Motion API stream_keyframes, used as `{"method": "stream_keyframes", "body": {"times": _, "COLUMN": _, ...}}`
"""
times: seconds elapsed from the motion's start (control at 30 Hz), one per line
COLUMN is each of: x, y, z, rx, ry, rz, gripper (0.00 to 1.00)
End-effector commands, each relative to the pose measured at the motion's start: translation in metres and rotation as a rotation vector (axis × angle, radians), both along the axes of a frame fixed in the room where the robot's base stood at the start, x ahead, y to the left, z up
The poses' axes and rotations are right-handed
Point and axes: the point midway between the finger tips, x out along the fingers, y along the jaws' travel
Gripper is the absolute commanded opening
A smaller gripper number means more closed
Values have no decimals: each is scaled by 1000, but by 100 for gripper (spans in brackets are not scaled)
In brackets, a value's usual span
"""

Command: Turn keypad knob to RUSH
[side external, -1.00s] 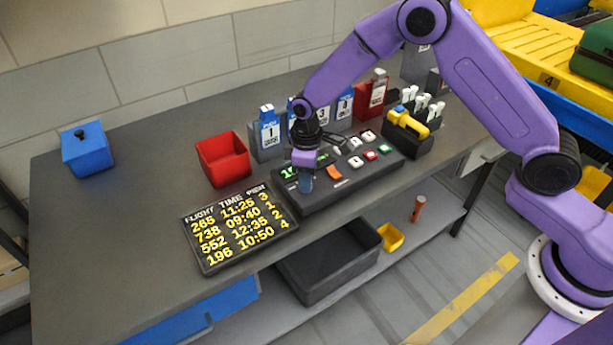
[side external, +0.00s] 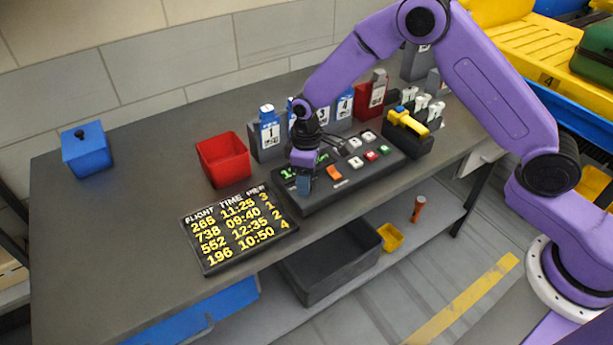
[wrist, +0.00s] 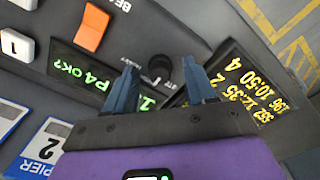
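The dark keypad (side external: 345,183) lies near the table's front edge, with a lit green display, an orange switch (side external: 334,172) and several square buttons. In the wrist view its round black knob (wrist: 160,68) stands between my gripper's two blue fingertips (wrist: 161,70). My gripper (side external: 304,188) points down over the keypad's left end in the side view and hides the knob there. The fingers are apart, with a visible gap on each side of the knob. Small white lettering beside the knob is too small to read, so I cannot tell its setting.
A flight board (side external: 240,228) with yellow text lies left of the keypad. A red bin (side external: 224,160), upright pier-labelled holders (side external: 268,135) and a rack with a yellow handle (side external: 408,124) stand close behind or beside it. The table's left part is mostly clear, apart from a blue box (side external: 87,150).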

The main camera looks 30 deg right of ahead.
Motion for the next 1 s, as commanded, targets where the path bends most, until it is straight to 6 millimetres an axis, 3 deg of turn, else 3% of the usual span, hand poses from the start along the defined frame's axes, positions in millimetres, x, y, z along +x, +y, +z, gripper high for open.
{"method": "stream_keyframes", "body": {"times": 0.27, "x": 1, "y": 0, "z": 17, "rx": 1, "ry": -3, "rz": 0, "gripper": 55}}
{"method": "stream_keyframes", "body": {"times": 0.8, "x": 1, "y": 0, "z": 128, "rx": 3, "ry": -4, "rz": 0, "gripper": 55}}
{"method": "stream_keyframes", "body": {"times": 1.0, "x": 0, "y": 1, "z": 159, "rx": 1, "ry": -2, "rz": 1, "gripper": 55}}
